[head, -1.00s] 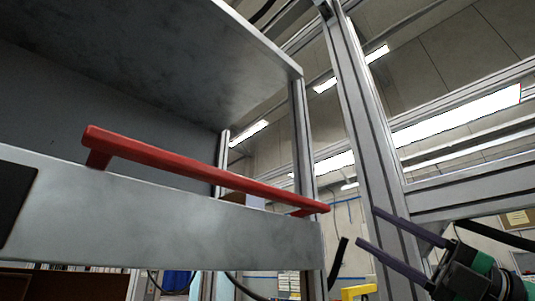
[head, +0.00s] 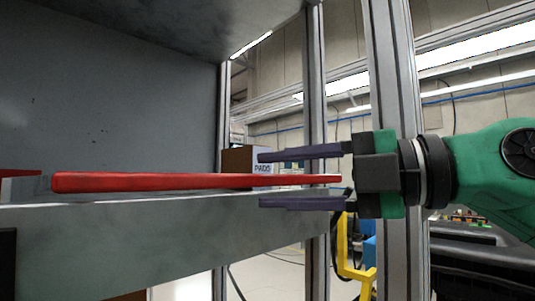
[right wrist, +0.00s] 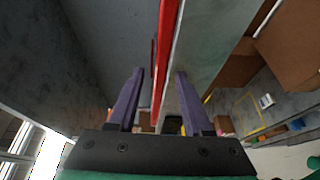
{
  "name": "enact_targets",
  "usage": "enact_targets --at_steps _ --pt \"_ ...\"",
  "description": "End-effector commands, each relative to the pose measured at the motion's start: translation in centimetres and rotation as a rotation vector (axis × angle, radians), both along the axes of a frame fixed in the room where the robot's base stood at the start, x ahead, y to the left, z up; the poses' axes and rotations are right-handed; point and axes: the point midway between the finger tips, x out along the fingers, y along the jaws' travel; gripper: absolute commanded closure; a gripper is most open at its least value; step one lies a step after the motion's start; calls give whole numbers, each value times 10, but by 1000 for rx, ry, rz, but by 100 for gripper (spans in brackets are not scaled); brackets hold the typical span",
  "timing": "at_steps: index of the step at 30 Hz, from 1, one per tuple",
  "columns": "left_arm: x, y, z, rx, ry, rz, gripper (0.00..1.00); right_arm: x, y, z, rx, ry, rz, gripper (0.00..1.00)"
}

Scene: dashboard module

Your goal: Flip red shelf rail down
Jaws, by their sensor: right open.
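The red shelf rail (head: 150,181) runs level along the front edge of a grey metal shelf (head: 130,235), raised above it. My right gripper (head: 262,179) comes in from the right in the head view. It is open, with one finger above the rail's right end and the other below it. In the right wrist view the rail (right wrist: 164,62) passes lengthwise between the two spread fingers (right wrist: 158,72). I cannot tell whether a finger touches it. My left gripper is not in view.
A grey panel stands behind the shelf and another shelf hangs above. Upright metal posts (head: 388,100) stand at the right, close to my right gripper. A brown box marked PADS (head: 240,160) shows behind the rail. A yellow frame (head: 345,255) is below right.

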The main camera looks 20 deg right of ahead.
Motion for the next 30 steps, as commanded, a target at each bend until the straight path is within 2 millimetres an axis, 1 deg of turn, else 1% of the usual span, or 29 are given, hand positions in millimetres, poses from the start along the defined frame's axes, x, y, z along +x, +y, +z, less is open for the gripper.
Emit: enact_targets --at_steps 1,3,11,12,14,15,16,20,22,24,27,30 --pt "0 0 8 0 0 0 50 6 5 3 -2 4 0 50" --pt "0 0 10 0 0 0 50 11 10 1 -1 1 0 50" --pt "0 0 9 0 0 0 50 13 13 -1 1 -3 -1 50" --pt "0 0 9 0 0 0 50 13 13 -1 1 -3 -1 54" --pt "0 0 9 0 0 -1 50 13 13 -1 1 -3 -1 77" --pt "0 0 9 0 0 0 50 13 13 -1 1 -3 -1 92" --pt "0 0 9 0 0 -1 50 13 13 -1 1 -3 -1 100" --pt "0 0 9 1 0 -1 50 13 13 -1 1 -3 -1 100" --pt "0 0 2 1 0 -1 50 13 13 -6 6 -15 0 100" --pt "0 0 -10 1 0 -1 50 13 13 -12 19 -46 1 100" --pt "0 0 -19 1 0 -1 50 12 13 -13 36 -87 1 100" --pt "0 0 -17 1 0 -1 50 12 13 -10 40 -99 0 100"
